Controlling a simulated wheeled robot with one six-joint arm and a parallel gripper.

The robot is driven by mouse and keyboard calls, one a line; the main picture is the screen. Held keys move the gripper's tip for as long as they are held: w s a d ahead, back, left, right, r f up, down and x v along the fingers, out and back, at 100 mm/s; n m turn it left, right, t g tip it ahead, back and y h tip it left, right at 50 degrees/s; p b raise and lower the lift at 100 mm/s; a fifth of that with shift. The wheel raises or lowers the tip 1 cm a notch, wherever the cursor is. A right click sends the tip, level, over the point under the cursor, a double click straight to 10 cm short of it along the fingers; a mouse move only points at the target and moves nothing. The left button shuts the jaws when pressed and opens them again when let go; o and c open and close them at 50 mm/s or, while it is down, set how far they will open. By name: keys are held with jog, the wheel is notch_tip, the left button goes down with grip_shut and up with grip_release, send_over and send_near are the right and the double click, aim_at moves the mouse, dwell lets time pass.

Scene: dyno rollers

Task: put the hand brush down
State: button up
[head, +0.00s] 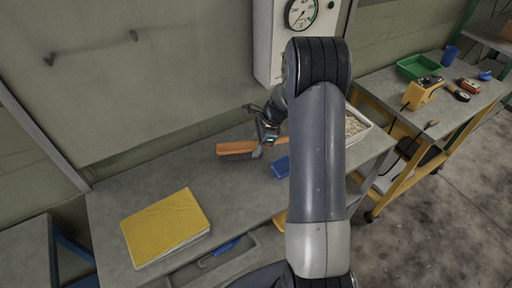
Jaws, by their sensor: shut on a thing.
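The hand brush (236,148) shows as a long orange-brown bar just above or on the grey workbench (120,203), near its back edge. It lies roughly level, pointing left and right. My gripper (260,151) is shut on it toward its right part. My fingers and arm cover some of the brush, and its bristles cannot be made out. I cannot tell whether the brush touches the bench top.
A blue item (280,167) lies just right of the gripper. A tray of pale granules (368,122) stands behind my arm. A yellow pad (165,226) lies at front left. A gauge box (264,45) hangs on the wall. Bench between pad and brush is clear.

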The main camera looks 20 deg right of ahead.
jog(key=shift+f, duration=0.85)
jog(key=shift+f, duration=0.1)
jog(key=o, duration=1.2)
jog(key=b+v, duration=0.2)
jog(key=v, duration=1)
